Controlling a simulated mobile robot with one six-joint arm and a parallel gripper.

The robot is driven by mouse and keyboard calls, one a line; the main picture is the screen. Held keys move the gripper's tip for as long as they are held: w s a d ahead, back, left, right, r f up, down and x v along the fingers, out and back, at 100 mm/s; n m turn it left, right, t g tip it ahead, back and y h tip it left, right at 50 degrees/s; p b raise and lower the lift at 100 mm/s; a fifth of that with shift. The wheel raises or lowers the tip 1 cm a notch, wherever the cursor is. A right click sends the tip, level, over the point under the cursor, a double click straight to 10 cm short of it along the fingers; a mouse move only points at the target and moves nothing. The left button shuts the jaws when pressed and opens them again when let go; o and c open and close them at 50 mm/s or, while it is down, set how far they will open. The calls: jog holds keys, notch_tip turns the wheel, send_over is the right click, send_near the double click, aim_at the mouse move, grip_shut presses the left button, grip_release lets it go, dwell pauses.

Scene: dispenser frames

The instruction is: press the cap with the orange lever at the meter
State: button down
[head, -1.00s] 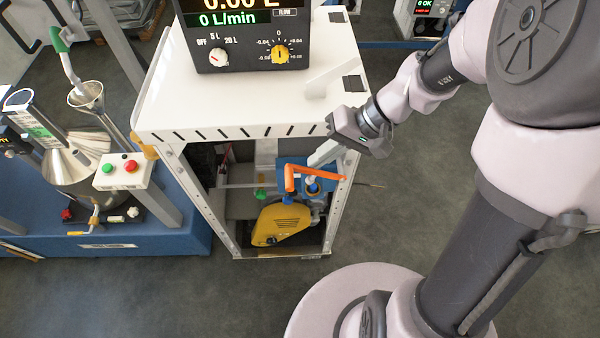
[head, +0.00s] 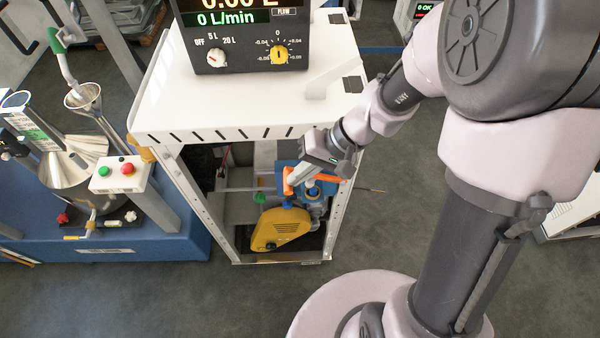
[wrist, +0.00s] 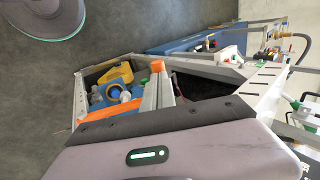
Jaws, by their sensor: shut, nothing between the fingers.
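In the wrist view the orange lever (wrist: 112,131) is partly covered by my gripper, and the blue cap (wrist: 114,93) is left of my fingers. My gripper (head: 297,177) is shut and empty, fingertips by the lever's bend; contact cannot be told. The fingers also show in the wrist view (wrist: 158,80).
The meter (head: 240,35) stands on the cart top (head: 215,100), reading 0 L/min. A yellow housing (head: 283,229) sits below the lever. The cart's front posts (head: 341,215) flank the opening. A blue bench with funnels (head: 150,240) stands left. Floor is clear in front.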

jog(key=f, duration=0.1)
jog(key=a+f+h+b, duration=0.1)
jog(key=f, duration=0.1)
jog(key=a+f+h+b, duration=0.1)
jog(key=shift+a+f, duration=0.25)
jog(key=shift+f, duration=0.05)
jog(key=shift+a+f+b, duration=0.2)
jog(key=shift+f+b, duration=0.45)
jog(key=shift+b, duration=0.4)
jog(key=shift+f, duration=0.1)
jog(key=shift+s+f, duration=0.1)
jog(key=shift+s, duration=0.05)
jog(key=shift+r, duration=0.35)
notch_tip(320, 180, up, 14)
jog(key=f+p, duration=0.1)
jog(key=p, duration=0.5)
send_over(288, 187)
jog(key=w+d, duration=0.1)
jog(key=d, duration=0.1)
jog(key=shift+w+r, duration=0.15)
jog(key=shift+r, duration=0.1)
